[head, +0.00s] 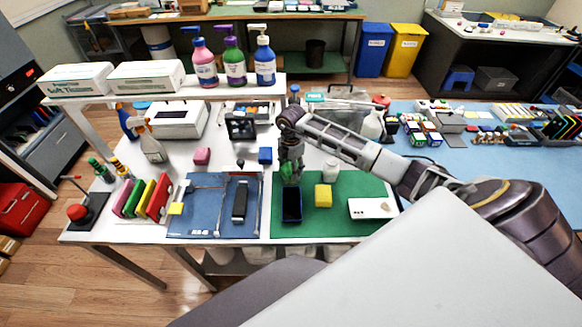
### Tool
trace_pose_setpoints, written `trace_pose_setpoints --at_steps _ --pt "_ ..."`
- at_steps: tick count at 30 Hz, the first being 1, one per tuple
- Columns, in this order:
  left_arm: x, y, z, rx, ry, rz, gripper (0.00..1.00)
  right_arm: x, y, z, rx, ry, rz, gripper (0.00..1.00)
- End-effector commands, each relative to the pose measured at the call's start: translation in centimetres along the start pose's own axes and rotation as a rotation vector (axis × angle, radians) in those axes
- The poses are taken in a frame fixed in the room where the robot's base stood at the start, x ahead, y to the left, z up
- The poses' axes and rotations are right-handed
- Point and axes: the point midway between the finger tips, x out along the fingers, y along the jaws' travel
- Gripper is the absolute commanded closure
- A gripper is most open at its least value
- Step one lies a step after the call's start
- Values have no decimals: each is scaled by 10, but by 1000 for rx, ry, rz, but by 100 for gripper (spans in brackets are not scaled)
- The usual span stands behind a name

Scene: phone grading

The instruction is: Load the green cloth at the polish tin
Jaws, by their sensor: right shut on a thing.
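My right gripper (290,172) is shut on a green cloth (287,173), seen as a small bunched green patch between the fingers. Most of the cloth is hidden by the fingers. I cannot pick out the polish tin for certain; a small white round container (332,168) stands at the mat's far edge, to the right of the gripper. My left gripper is not in view.
A blue mat (210,220) with another dark phone (240,200) is to the left.

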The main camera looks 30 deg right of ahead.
Motion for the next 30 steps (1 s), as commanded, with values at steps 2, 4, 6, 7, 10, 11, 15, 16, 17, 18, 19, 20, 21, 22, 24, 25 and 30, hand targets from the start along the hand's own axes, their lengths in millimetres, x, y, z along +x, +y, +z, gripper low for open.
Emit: trace_pose_setpoints --at_steps 2,4,6,7,10,11,15,16,17,18,19,20,21,22,24,25,30 --pt "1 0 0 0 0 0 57 1 0 0 0 0 0 68" --pt "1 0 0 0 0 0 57 1 0 0 0 0 0 68" --pt "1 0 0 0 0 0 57 2 0 0 0 0 0 68" --pt "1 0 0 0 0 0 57 2 0 0 0 0 0 68" --pt "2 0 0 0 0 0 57 3 0 0 0 0 0 68" --pt "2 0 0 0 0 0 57 3 0 0 0 0 0 68" --pt "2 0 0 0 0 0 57 4 0 0 0 0 0 68" --pt "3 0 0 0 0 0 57 4 0 0 0 0 0 68" --pt "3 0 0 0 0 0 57 4 0 0 0 0 0 68" --pt "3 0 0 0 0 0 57 5 0 0 0 0 0 68" --pt "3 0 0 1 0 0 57 5 0 0 0 0 0 68" --pt "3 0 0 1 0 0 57 5 0 0 0 0 0 68" --pt "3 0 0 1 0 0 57 5 0 0 0 0 0 68" --pt "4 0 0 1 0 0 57 6 0 0 0 0 0 68" --pt "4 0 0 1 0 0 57 6 0 0 0 0 0 68" --pt "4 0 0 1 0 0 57 6 0 0 0 0 0 68" --pt "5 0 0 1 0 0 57 8 0 0 0 0 0 68"
